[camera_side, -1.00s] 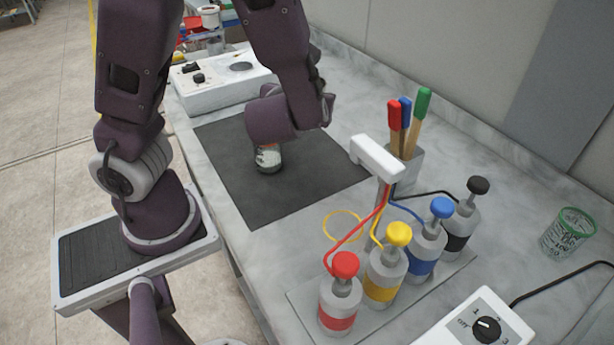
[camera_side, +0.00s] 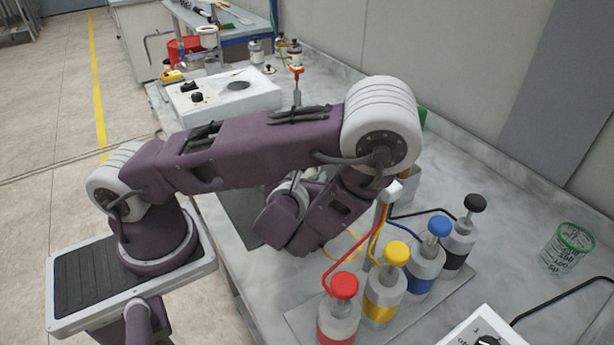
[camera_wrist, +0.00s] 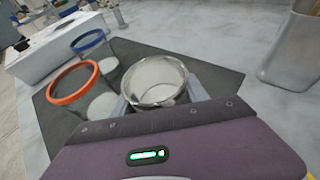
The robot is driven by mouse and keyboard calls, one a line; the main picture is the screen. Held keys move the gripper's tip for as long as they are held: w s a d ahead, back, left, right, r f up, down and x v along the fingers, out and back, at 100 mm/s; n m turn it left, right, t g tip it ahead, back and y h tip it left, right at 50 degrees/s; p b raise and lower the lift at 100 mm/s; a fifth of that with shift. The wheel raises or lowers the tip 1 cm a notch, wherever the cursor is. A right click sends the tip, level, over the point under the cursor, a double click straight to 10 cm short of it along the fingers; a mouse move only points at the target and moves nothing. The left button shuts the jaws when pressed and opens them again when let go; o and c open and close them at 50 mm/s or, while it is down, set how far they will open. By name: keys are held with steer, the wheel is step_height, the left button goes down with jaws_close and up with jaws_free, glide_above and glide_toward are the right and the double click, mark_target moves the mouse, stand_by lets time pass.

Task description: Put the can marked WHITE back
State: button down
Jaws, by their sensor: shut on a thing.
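In the wrist view, an open can (camera_wrist: 157,78) with a shiny metal rim and a pale inside sits between the fingers of my gripper (camera_wrist: 160,98). My gripper is shut on it. Its label does not show, so I cannot read a mark. In the side view, my arm hides the can and the fingers. I cannot tell whether the can touches the surface below.
A dark mat (camera_wrist: 215,78) lies below. Glass beakers with an orange rim (camera_wrist: 75,82) and a blue rim (camera_wrist: 92,44) stand left of the can. Red (camera_side: 340,310), yellow (camera_side: 385,290), blue (camera_side: 425,268) and black (camera_side: 458,240) pump bottles stand close to my wrist.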

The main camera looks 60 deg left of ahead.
steer(key=shift+f, duration=0.15)
steer(key=c, duration=0.6)
jaws_free()
